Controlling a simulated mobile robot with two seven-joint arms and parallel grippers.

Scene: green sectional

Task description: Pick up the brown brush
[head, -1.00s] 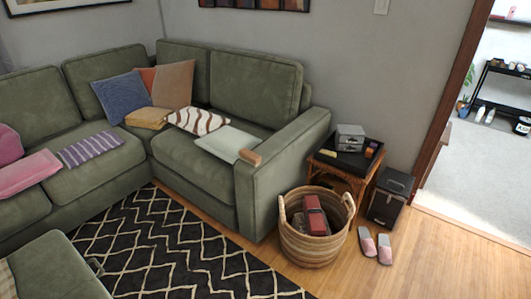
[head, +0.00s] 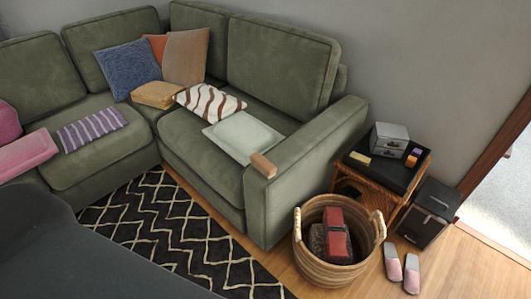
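A small brown block-like object (head: 263,165), which looks like the brown brush, lies on the front end of the green sofa's right armrest (head: 312,150). Its bristles cannot be made out. It is close to the pale green cushion (head: 243,136) on the seat. Neither of my grippers is in view, and nothing is seen touching the brush.
A woven basket (head: 303,262) with red and dark items stands on the floor right of the armrest. A patterned rug (head: 165,228) lies in front of the sofa.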

